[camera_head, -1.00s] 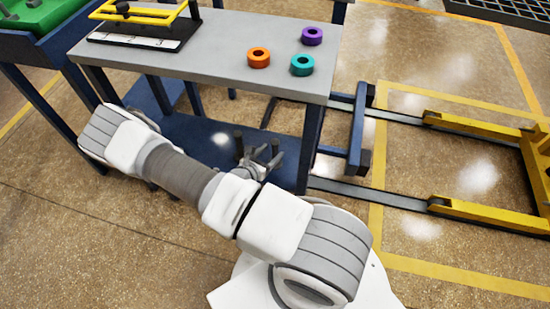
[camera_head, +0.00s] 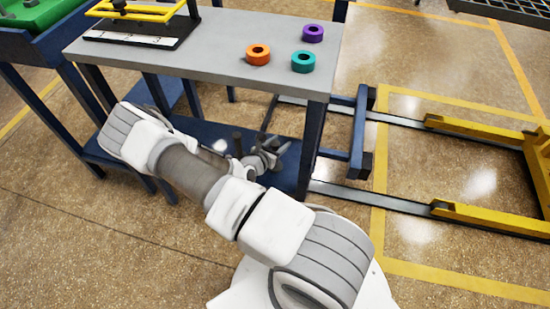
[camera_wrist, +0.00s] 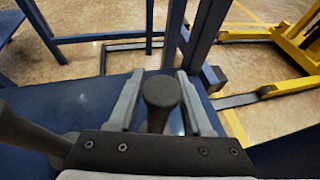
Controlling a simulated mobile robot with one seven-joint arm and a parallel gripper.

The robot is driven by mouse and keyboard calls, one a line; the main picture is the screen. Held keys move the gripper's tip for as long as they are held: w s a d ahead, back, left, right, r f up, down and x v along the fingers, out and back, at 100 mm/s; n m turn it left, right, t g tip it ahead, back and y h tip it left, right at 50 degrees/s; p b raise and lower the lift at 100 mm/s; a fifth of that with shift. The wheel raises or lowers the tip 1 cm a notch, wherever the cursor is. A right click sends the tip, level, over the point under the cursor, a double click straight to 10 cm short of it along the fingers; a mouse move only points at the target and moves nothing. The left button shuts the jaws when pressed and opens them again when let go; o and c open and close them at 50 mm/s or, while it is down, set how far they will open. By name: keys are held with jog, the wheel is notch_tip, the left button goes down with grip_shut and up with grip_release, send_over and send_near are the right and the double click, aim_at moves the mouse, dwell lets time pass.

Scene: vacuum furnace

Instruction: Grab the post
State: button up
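A dark grey round-topped post (camera_wrist: 161,92) stands between the two fingers of my gripper (camera_wrist: 160,103) in the wrist view. The fingers are open, one on each side of it, with a narrow gap visible. The post's lower part is hidden by my gripper body. A second dark post (camera_wrist: 32,132) is at the left of the wrist view. In the head view, my gripper (camera_head: 272,150) is low over the blue lower shelf of the table, and one dark post (camera_head: 237,143) shows left of it.
The grey tabletop (camera_head: 215,42) is above the blue lower shelf (camera_head: 203,130). Orange (camera_head: 258,54), teal (camera_head: 303,62) and purple (camera_head: 313,33) rings lie on top. A blue table leg (camera_head: 310,145) stands close right of my gripper. Yellow-ended floor rails (camera_head: 490,217) are at right.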

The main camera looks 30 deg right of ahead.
grip_shut()
dwell(1.1)
